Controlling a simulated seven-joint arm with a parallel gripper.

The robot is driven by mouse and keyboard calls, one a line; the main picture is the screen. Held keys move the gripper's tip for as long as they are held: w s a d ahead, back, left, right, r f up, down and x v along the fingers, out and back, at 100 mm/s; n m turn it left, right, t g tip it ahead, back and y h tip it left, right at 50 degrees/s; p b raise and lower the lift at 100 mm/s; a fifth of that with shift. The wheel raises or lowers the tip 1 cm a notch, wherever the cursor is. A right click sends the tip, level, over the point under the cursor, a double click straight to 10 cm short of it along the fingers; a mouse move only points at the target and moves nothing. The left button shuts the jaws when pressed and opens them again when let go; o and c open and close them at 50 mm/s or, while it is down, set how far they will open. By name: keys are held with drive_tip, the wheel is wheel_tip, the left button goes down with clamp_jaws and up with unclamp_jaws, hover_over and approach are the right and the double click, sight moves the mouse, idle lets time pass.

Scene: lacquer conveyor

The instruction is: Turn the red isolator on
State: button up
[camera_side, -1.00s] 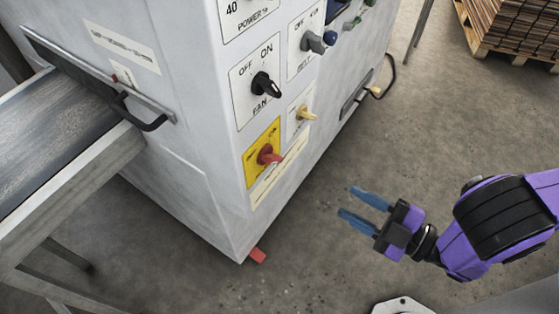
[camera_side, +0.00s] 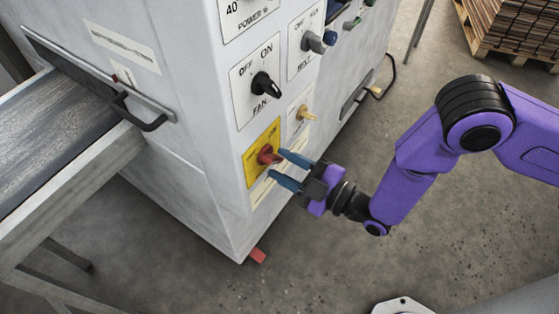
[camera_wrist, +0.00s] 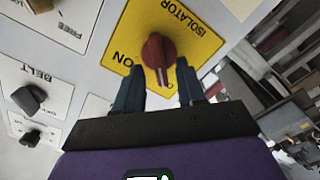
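The red isolator knob (camera_side: 267,155) sits on a yellow plate (camera_side: 253,171) low on the machine's front face. In the wrist view the knob (camera_wrist: 157,53) shows on the yellow plate (camera_wrist: 191,21) marked ISOLATOR and ON; the other label is mostly hidden. The knob's handle points down in that view, towards the partly covered label. My gripper (camera_side: 280,168) is open in front of the plate, its two blue fingers pointing at the knob. In the wrist view the fingertips (camera_wrist: 160,77) lie either side of the knob's lower end. I cannot tell whether they touch it.
The black FAN knob (camera_side: 264,84) is above the isolator. A conveyor (camera_side: 62,130) runs into the machine at left.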

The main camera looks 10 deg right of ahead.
drive_tip(key=shift+x, duration=0.8)
clamp_jaws()
